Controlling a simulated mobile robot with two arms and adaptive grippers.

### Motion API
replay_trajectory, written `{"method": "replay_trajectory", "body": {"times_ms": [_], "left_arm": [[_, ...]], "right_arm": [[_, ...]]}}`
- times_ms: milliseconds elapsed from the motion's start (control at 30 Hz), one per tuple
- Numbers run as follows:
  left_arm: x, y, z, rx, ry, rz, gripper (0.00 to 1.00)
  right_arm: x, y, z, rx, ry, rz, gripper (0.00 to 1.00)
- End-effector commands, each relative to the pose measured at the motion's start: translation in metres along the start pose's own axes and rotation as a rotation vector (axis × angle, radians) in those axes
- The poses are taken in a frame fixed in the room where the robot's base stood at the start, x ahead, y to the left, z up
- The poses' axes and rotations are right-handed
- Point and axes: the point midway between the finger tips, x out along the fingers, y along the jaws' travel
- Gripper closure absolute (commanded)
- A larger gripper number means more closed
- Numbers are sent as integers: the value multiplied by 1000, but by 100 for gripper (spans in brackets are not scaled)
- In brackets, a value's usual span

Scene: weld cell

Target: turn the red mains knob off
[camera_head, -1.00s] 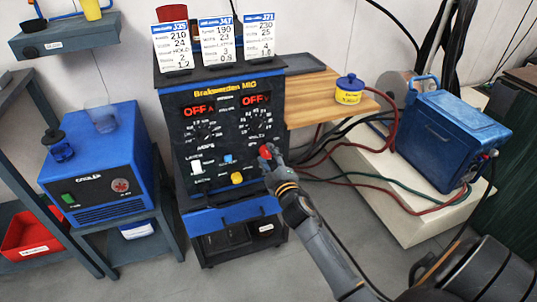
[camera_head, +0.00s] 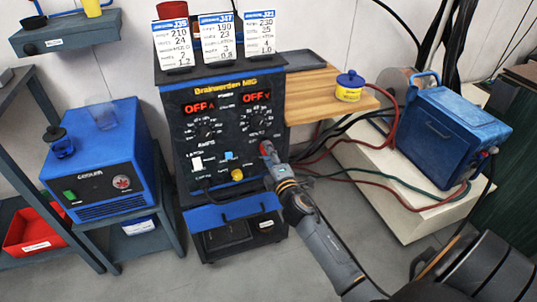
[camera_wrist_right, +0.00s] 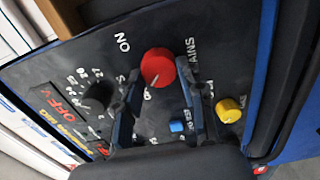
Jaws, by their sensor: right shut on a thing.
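The red mains knob (camera_head: 265,148) is on the right side of the black front panel of the blue welder (camera_head: 222,118). In the right wrist view the knob (camera_wrist_right: 158,66) shows a white pointer mark, between the words ON and MAINS. My right gripper (camera_head: 269,156) is at the panel with its fingers on either side of the knob, shut on it. In the head view the fingers partly cover the knob. Both red displays on the panel read OFF. My left gripper is not in view.
A yellow knob (camera_head: 237,174) and a blue switch (camera_head: 229,156) sit close to the left. Black dials (camera_head: 257,123) are above. A blue cooler (camera_head: 103,165) stands left.

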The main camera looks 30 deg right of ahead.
Motion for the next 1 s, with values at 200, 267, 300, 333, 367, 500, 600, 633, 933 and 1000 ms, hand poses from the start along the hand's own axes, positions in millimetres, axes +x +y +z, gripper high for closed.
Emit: {"method": "replay_trajectory", "body": {"times_ms": [200,267,300,333,367,500,600,633,933,1000], "left_arm": [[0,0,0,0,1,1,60],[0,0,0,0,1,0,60],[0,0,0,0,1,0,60],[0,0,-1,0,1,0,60],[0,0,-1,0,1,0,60],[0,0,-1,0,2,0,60],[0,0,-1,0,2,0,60],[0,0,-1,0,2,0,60],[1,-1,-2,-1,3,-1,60],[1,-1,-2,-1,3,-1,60]], "right_arm": [[0,0,-1,-8,1,-1,93],[0,0,0,-7,1,-1,93],[0,0,0,-7,1,-1,93],[0,0,0,-7,1,-1,93],[0,0,0,-7,1,-1,93],[0,0,0,-6,1,-1,39],[0,0,0,-6,0,-1,39],[0,0,0,-6,0,-1,39],[-14,-2,0,-5,1,-2,39],[-26,-2,0,-5,1,-3,39]]}}
